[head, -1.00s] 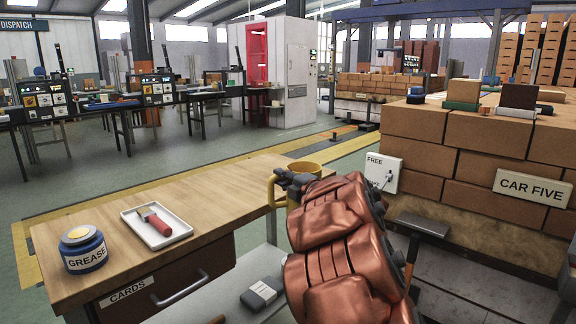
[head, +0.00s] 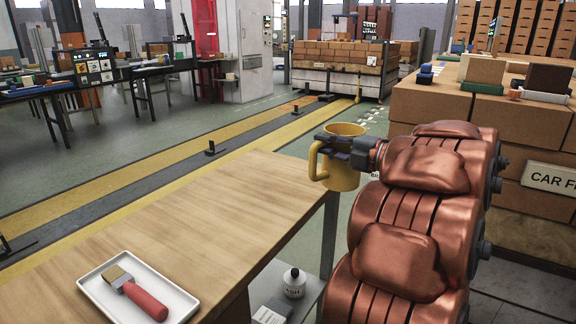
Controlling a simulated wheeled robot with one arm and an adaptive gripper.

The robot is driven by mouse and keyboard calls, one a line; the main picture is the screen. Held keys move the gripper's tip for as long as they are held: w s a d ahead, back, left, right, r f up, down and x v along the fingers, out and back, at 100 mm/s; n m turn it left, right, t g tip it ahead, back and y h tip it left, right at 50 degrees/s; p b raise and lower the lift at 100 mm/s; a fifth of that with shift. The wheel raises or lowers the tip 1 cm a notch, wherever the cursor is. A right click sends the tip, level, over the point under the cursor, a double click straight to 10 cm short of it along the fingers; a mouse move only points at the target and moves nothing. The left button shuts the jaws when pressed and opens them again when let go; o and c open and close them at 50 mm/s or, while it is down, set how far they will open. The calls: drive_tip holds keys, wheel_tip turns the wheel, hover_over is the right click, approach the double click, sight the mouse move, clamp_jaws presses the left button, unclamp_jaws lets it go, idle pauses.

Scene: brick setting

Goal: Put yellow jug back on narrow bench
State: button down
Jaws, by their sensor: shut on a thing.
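The yellow jug (head: 343,178) is held upright by my gripper (head: 345,150), whose dark fingers are shut on its side. The jug's handle points left in the head view. The wooden bench (head: 190,215) fills the lower left, and the jug appears at its right-hand end. I cannot tell whether the jug is over the bench top or just past its edge. My copper-coloured arm hides what lies behind it on the right.
A white tray (head: 98,293) with a red-handled brush (head: 140,293) lies at the bench's near end. The rest of the visible bench top is bare. A white bottle (head: 294,283) stands on a lower shelf. Stacked brick blocks (head: 535,120) rise at the right.

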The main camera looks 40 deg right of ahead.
drive_tip(key=w+f+b, duration=0.1)
drive_tip(key=w+f, duration=0.1)
drive_tip(key=w, duration=0.6)
drive_tip(key=w+d+f+b, duration=0.1)
drive_tip(key=w+f, duration=0.2)
drive_tip(key=w, duration=0.4)
drive_tip(key=shift+w+d, duration=0.15)
drive_tip(key=shift+w, duration=0.25)
drive_tip(key=shift+f+b, duration=0.1)
drive_tip(key=shift+b, duration=0.2)
drive_tip(key=c, duration=1.1)
unclamp_jaws()
drive_tip(key=p+v, duration=0.1)
drive_tip(key=v, duration=1.1)
drive_tip(key=shift+p, duration=0.3)
